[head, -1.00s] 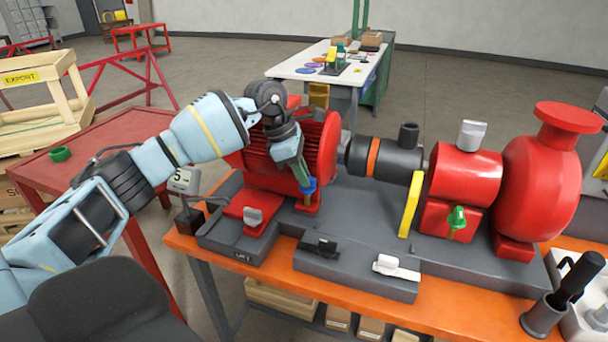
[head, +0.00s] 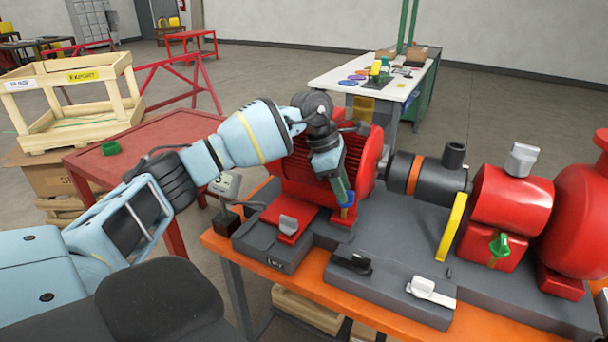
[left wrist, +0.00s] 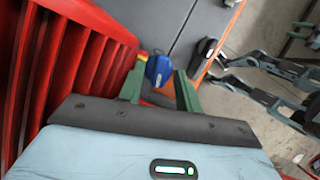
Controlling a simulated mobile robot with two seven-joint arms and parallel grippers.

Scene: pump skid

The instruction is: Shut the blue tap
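The blue tap (head: 348,200) is low at the front of the red ribbed motor. It also shows in the left wrist view (left wrist: 160,70), just beyond and between the fingertips. My left gripper (head: 342,190) has green fingers and points down at the tap from above. In the left wrist view its fingers (left wrist: 162,78) stand apart, one on each side of the tap, with a gap showing on the right side. I cannot tell whether the left finger touches it.
The red motor (head: 300,170) stands close beside the left gripper. A green tap (head: 499,246), a yellow lever (head: 451,228) and a white-handled switch (head: 432,291) lie to the right on the skid. A red table (head: 130,150) with a green ring (head: 110,148) is at the left.

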